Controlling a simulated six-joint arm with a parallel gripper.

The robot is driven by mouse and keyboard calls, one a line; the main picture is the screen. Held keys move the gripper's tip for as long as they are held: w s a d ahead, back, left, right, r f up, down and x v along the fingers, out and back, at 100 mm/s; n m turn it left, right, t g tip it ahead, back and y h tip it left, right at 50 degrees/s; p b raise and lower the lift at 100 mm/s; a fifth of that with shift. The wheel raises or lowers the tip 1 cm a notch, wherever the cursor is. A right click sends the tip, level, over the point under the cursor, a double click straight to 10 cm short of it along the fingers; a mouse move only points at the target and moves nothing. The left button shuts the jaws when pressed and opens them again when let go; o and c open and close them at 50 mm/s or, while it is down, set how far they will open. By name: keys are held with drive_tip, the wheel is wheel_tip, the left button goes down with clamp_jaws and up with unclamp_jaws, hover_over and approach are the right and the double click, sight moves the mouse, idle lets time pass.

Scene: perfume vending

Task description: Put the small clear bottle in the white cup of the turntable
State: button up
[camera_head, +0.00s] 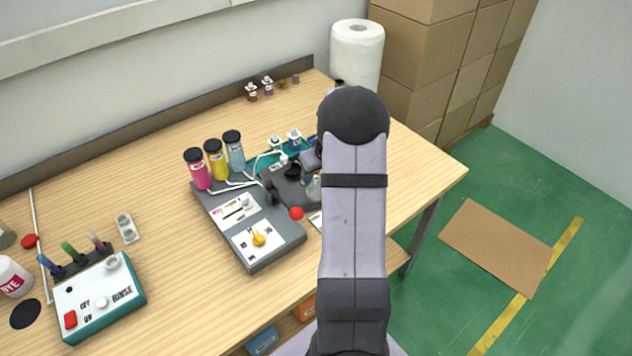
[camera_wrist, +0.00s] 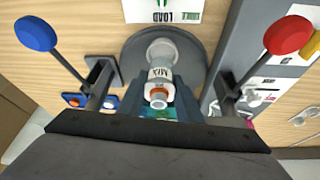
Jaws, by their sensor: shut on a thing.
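My gripper (camera_wrist: 160,88) is shut on the small clear bottle (camera_wrist: 159,72), which has a printed label and an orange ring at its neck, in the wrist view. The bottle's far end lies over the dark round turntable (camera_wrist: 136,58). A pale rounded form there may be the white cup or the bottle's own base; I cannot tell which, nor whether the bottle touches the cup. In the head view my arm hides the gripper and most of the turntable area. A clear glass shape (camera_head: 314,188) shows at the arm's left edge.
A blue-knobbed lever (camera_wrist: 35,34) and a red-knobbed lever (camera_wrist: 287,36) flank the gripper closely. A grey station (camera_head: 278,252) with pink, yellow and blue bottles stands left of my arm. A rinse box (camera_head: 130,292) is at the front left. A paper roll (camera_head: 356,58) stands behind.

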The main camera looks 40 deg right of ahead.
drive_tip(key=shift+f+p, duration=0.4)
drive_tip(key=shift+f, duration=1.5)
drive_tip(key=shift+f+b, duration=0.2)
drive_tip(key=shift+b, duration=0.1)
drive_tip(key=o, duration=1)
drive_tip(key=shift+o, duration=0.2)
drive_tip(key=shift+r+p, duration=0.25)
drive_tip(key=shift+p, duration=0.05)
drive_tip(key=shift+r, duration=0.1)
drive_tip(key=b+v, duration=0.3)
drive_tip(key=v, duration=0.8)
drive_tip(key=shift+s+r+b, duration=0.2)
drive_tip(key=shift+r+b, duration=0.15)
drive_tip(key=shift+b, duration=0.05)
